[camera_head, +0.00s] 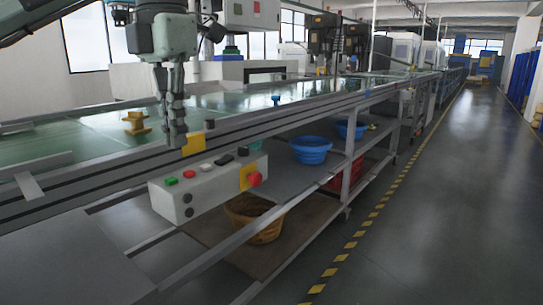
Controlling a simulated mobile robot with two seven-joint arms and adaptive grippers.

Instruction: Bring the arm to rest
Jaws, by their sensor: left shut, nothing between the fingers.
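My left gripper (177,138) hangs from the arm that comes in at the upper left. It points down, with its fingers closed together and nothing visible between them. Its fingertips show just above the front rail of the workbench (105,185), beside a small yellow plate (194,145) on that rail. Below it to the right is a control box (205,188) with a green button, a red button, dark switches and a red knob on yellow. My right gripper is not in view.
A yellow spool-shaped part (136,123) stands on the green bench top, left of the gripper. Blue basins (311,150) and a brown basket (254,220) sit on the lower shelves. The aisle floor (440,200) on the right is clear.

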